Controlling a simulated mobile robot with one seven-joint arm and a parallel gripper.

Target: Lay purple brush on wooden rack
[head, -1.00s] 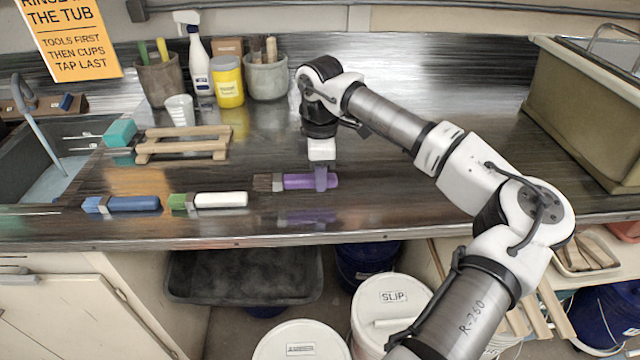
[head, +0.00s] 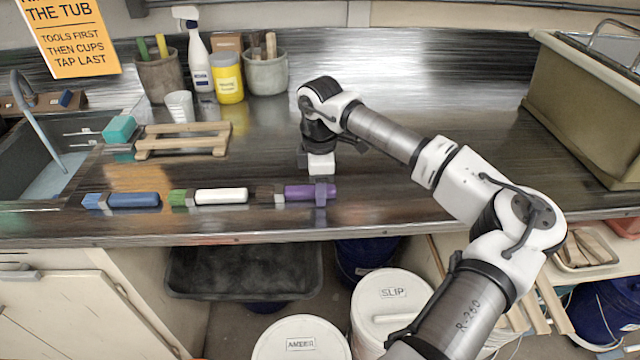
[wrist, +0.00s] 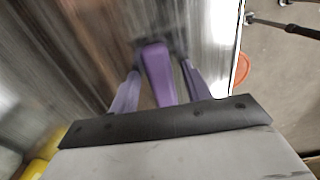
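The purple brush (head: 310,192) has a purple handle, a grey metal collar and brown bristles pointing left. In the head view my gripper (head: 321,190) points down and is shut across its handle, near the counter's front edge. The wrist view shows the purple handle (wrist: 157,72) between my two fingers. I cannot tell whether the brush touches the counter. The wooden rack (head: 180,146) is a low slatted frame at the back left, empty on top. It lies up and left of my gripper.
A white-handled brush with green bristles (head: 220,196) and a blue brush (head: 132,200) lie to the left. Behind the rack stand a white cup (head: 179,106), a yellow jar (head: 228,80) and pots. A teal sponge (head: 119,129) sits beside the sink. The counter's middle is clear.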

